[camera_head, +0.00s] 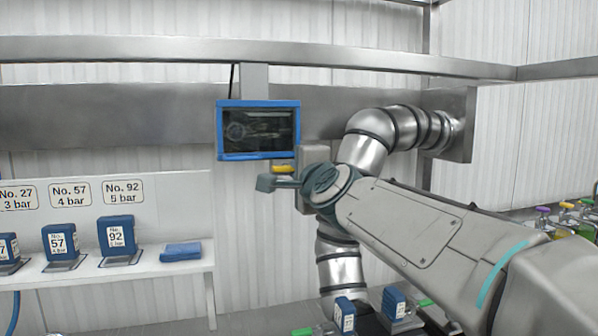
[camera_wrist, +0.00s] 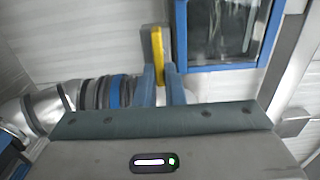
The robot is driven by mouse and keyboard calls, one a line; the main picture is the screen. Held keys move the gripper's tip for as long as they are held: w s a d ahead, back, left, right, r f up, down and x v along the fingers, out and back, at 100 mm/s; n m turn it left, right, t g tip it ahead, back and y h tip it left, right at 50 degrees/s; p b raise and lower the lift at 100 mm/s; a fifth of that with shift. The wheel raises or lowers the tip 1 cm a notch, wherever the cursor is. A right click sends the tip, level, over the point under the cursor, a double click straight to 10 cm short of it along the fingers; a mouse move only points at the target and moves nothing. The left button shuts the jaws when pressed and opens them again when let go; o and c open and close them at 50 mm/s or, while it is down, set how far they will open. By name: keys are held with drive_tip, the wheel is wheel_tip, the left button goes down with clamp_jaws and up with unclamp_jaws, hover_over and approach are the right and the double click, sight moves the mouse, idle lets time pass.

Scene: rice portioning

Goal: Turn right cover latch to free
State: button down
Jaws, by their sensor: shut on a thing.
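A yellow handle, which looks like the cover latch, shows in the wrist view (camera_wrist: 158,46) just beside the blue-framed screen; it also shows in the head view (camera_head: 283,169), below the screen. My gripper (camera_wrist: 162,80) has its two blue-grey fingers closed on either side of the handle's near end. In the head view my gripper (camera_head: 276,183) reaches left from the end of my arm, at the height of the handle. The handle's held end is hidden between the fingers. The cover itself cannot be made out clearly.
The blue-framed screen (camera_head: 258,131) hangs just above my gripper. A steel pipe (camera_head: 372,138) bends behind my arm. A white shelf (camera_head: 140,267) at left holds several blue numbered blocks and a folded blue cloth (camera_head: 181,252). Colourful-topped items (camera_head: 566,212) stand at far right.

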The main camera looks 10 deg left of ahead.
drive_tip(key=c, duration=1.5)
unclamp_jaws()
drive_tip(key=b+v, duration=0.3)
drive_tip(key=v, duration=1)
drive_tip(key=shift+s+d, duration=0.15)
drive_tip(key=shift+s, duration=0.15)
